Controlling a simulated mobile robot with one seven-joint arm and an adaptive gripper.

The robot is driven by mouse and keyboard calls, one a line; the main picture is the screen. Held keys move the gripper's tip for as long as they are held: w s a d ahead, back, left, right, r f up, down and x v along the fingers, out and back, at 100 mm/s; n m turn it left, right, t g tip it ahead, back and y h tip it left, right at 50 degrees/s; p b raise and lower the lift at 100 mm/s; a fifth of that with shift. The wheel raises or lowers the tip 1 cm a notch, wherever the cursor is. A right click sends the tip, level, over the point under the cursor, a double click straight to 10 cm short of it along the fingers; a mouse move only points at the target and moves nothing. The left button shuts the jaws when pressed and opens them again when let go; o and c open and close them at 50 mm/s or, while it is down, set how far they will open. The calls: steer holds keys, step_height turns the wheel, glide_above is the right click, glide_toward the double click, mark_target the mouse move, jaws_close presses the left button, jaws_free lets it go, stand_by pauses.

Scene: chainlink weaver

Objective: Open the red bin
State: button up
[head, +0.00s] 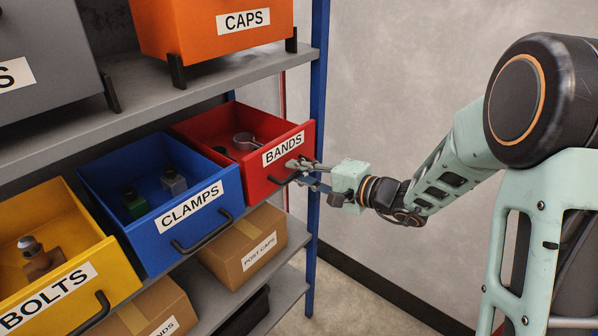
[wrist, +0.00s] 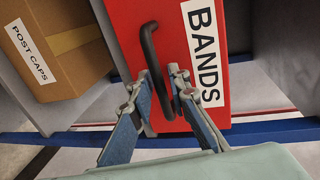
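The red bin (head: 250,176), labelled BANDS, sits at the right end of the row of bins. Its top is uncovered and a grey ring-shaped part (head: 244,141) lies inside. Its dark handle (wrist: 149,50) is on the front face, beside the label. My gripper (head: 297,172) is at this handle, reaching in from the right. In the wrist view, my gripper's fingers (wrist: 160,82) stand apart on either side of the handle bar, with a gap showing. The red front (wrist: 172,12) fills the middle of that view.
A blue CLAMPS bin (head: 160,237) and a yellow BOLTS bin (head: 75,300) stand to the left. A POST CAPS box (head: 235,275) is below. An orange CAPS bin (head: 195,35) is above. A blue shelf post (head: 318,90) stands close to the right.

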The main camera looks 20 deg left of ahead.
jaws_close()
steer(key=shift+d, duration=0.1)
steer(key=f+b+v, duration=0.2)
steer(key=b+v, duration=0.2)
steer(key=v, duration=0.7)
steer(key=f+b+v, duration=0.2)
steer(key=b+v, duration=0.2)
steer(key=v, duration=0.7)
steer(key=shift+s+d+f, duration=0.35)
steer(key=shift+s+d, duration=0.1)
steer(key=shift+d, duration=0.15)
steer(key=shift+o, duration=1.7)
jaws_free()
